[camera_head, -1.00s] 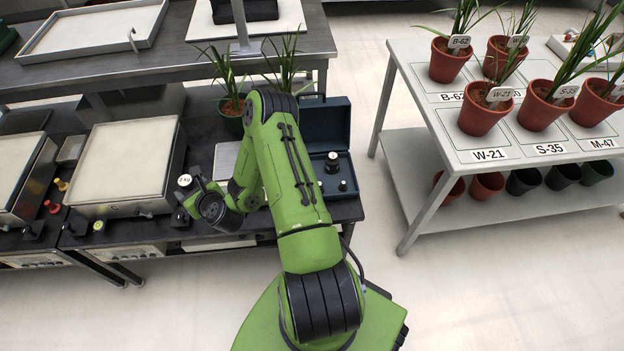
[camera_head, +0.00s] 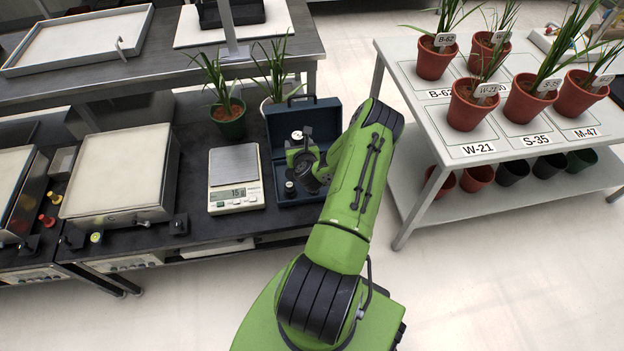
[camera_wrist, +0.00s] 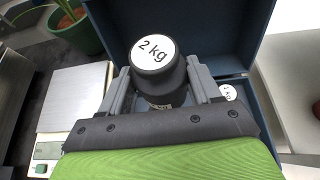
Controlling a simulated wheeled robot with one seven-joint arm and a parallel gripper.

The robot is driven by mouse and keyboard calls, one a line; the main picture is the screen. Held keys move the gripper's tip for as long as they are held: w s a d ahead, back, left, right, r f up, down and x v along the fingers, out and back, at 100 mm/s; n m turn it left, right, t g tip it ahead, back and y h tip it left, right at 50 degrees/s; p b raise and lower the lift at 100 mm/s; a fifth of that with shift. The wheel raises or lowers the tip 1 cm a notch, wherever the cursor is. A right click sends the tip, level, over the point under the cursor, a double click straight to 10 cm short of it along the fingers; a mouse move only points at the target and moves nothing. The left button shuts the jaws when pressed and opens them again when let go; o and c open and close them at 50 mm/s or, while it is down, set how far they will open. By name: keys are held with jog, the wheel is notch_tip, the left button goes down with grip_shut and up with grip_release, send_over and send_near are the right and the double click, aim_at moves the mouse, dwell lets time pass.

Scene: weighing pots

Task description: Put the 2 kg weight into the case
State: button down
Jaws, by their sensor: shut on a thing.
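The 2 kg weight (camera_wrist: 158,72) is a dark cylinder with a white "2 kg" label on top. My gripper (camera_wrist: 160,88) is shut on it, one finger on each side. In the head view the weight (camera_head: 297,135) shows at my gripper (camera_head: 302,148), in front of the open lid of the case. The blue case (camera_head: 338,115) stands open on the bench, and its lid (camera_wrist: 225,35) rises behind the weight in the wrist view. A smaller weight (camera_wrist: 228,92) with a white top sits in the case to the right. The gap between the held weight and the case floor is hidden.
A scale (camera_head: 235,168) reading about 15 stands left of the case. Two potted plants (camera_head: 229,125) stand behind the scale and case. A white table (camera_head: 408,62) with several red pots is to the right. My arm covers part of the case's right side.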

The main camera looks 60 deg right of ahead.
jog(key=shift+s+d+r, duration=0.1)
jog(key=shift+s+d, duration=0.15)
jog(key=shift+d, duration=0.15)
jog(key=shift+s+f, duration=0.1)
jog(key=shift+f, duration=0.25)
notch_tip(320, 180, down, 9)
jog(key=b, duration=0.5)
jog(key=shift+f, duration=0.1)
jog(key=shift+f, duration=0.1)
jog(key=shift+c, duration=1.1)
grip_release()
jog(key=shift+a+f, duration=0.1)
jog(key=shift+f, duration=0.1)
jog(key=shift+r, duration=0.1)
